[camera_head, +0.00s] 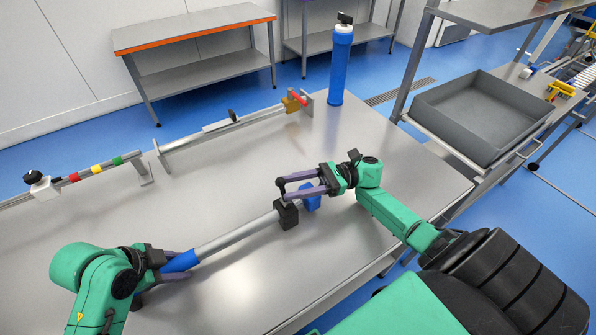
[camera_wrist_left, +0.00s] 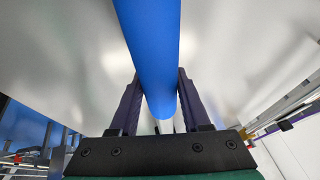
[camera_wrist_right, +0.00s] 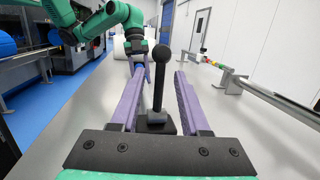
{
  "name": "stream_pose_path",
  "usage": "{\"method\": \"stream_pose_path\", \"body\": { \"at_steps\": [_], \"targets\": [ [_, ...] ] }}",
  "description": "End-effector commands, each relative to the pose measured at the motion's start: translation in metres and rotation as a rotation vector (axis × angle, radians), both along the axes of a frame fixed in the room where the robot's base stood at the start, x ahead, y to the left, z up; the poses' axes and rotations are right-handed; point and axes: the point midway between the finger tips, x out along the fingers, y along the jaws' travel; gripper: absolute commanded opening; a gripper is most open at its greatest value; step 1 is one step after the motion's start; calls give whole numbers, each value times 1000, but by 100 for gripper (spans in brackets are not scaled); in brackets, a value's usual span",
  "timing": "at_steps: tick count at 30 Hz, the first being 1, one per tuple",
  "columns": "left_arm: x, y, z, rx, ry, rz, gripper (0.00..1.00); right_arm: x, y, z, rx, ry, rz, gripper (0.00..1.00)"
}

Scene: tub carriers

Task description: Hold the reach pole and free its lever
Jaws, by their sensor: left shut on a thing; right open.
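The reach pole has a silver shaft (camera_head: 236,232), a blue grip (camera_head: 180,262), a black block (camera_head: 287,215) and a blue part (camera_head: 311,197) beyond it. My left gripper (camera_head: 186,266) is shut on the blue grip, which runs between its fingers in the left wrist view (camera_wrist_left: 155,50). My right gripper (camera_head: 281,190) is open and empty above the black block. In the right wrist view, the black ball-tipped lever (camera_wrist_right: 158,92) stands upright from its block between the spread fingers, with a gap on both sides. The head view hides most of the lever behind the fingers.
A rail with a black knob (camera_head: 233,117) lies toward the back of the metal table (camera_head: 380,165). A colour-banded bar (camera_head: 95,170) is at the left. A blue cylinder (camera_head: 339,70) stands at the back edge. A grey tub (camera_head: 478,110) is at the right.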

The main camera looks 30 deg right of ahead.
Motion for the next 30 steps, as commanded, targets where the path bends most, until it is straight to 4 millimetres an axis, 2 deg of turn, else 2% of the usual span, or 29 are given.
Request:
{"method": "stream_pose_path", "body": {
  "at_steps": [4,9,12,18,28,29,30],
  "targets": [
    [1,1,0,3,-1,2,0,-4,-28,-4,-3,2,-5,46],
    [0,1,0,3,-1,2,0,-13,-76,-11,-3,3,-7,46],
    [0,1,0,3,-1,2,0,-17,-97,-14,-2,1,-6,46],
    [0,1,0,3,-1,2,0,-21,-113,-16,0,-2,-3,46],
    [0,1,0,3,-1,2,0,-22,-113,-17,0,-1,-2,46],
    [0,1,0,3,-1,2,55,-22,-113,-17,0,0,-2,46],
    [0,1,0,3,-1,2,70,-22,-113,-17,0,0,-2,46]
  ]
}}
